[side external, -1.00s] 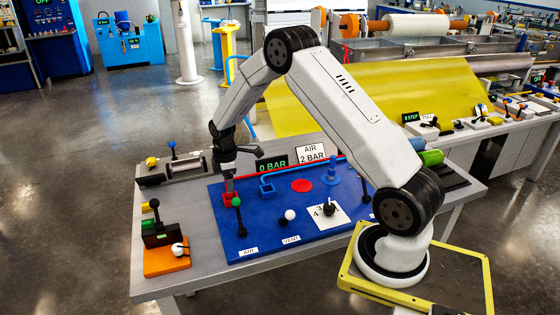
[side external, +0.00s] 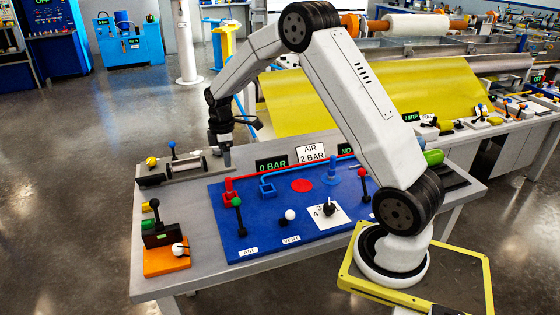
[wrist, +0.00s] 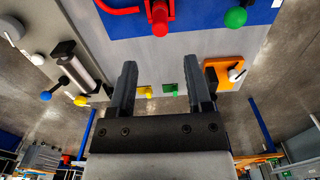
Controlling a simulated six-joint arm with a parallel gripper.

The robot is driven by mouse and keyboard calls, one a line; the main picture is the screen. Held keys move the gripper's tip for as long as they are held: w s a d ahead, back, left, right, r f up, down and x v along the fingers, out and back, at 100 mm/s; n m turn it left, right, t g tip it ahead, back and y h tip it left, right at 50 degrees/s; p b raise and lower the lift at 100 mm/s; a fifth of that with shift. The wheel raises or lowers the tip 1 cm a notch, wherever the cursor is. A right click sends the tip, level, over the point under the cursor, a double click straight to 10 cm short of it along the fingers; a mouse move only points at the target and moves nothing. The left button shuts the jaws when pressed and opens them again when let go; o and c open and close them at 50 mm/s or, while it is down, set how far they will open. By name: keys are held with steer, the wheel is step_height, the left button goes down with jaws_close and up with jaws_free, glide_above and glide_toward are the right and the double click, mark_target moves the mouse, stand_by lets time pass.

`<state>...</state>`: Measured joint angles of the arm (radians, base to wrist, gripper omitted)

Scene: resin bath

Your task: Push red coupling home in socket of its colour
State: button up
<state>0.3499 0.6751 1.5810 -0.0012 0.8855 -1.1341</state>
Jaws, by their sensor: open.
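The red coupling (side external: 229,184) stands upright in the red socket (side external: 230,197) at the left back of the blue board. In the wrist view the coupling (wrist: 160,20) shows at the top, with the red socket (wrist: 152,5) around its end. I cannot tell how deep it sits. My gripper (side external: 226,160) is above and behind the coupling, apart from it. In the wrist view my gripper (wrist: 160,66) has its fingers spread with nothing between them.
A grey cylinder fixture (side external: 185,167) lies left of my gripper. An orange-based switch (side external: 167,260) stands at the front left.

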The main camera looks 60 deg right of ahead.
steer(key=shift+r, duration=1.75)
steer(key=s+a+f+m+t, duration=0.2)
steer(key=s+a+m, duration=0.7)
steer(key=s+a, duration=0.8)
steer(key=shift+s+a+t, duration=0.15)
steer(key=shift+s+t, duration=0.15)
steer(key=shift+s, duration=0.85)
